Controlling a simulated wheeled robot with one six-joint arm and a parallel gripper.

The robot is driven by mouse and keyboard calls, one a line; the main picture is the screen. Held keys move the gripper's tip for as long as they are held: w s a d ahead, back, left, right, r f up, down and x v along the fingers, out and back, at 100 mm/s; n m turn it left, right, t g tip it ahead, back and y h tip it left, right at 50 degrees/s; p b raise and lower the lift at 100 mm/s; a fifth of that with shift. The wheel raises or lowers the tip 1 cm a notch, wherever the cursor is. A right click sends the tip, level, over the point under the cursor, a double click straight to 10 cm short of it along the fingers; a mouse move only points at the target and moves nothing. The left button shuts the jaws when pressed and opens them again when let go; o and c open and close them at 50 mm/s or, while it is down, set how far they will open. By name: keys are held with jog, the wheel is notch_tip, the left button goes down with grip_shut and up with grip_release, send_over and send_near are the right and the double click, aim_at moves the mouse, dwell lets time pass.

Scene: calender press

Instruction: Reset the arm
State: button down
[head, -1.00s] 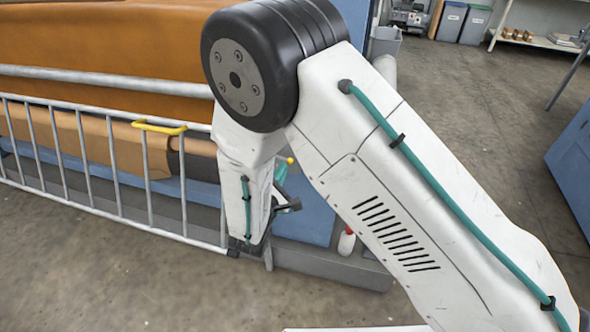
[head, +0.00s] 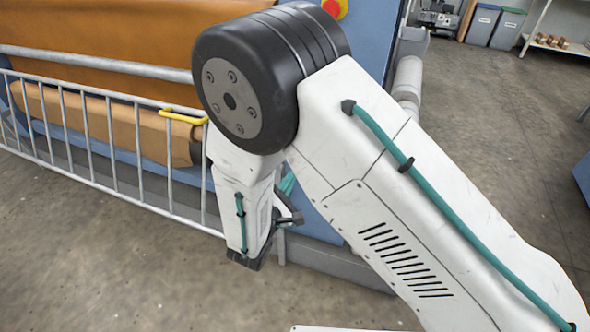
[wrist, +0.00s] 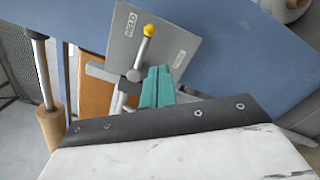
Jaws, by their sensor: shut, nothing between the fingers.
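My gripper (wrist: 156,86) shows in the wrist view as teal fingers held together, with nothing between them. In the head view my gripper (head: 287,184) is mostly hidden behind my white arm, which is folded with its forearm hanging down in front of the press. In the wrist view, a lever with a yellow knob (wrist: 149,30) stands close beside the fingers, in front of a grey plate (wrist: 160,45) with two small labels, one seeming to read HELD. I cannot tell whether the fingers touch the lever. The knob is hidden in the head view.
A barrier gate (head: 110,140) with a yellow handle (head: 183,116) stands along the press, left of my forearm. Brown rolled material (head: 100,118) lies behind it. A red button (head: 335,8) shows at the top. The floor in front and at right is clear.

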jog(key=v, duration=0.7)
jog(key=shift+a, duration=0.3)
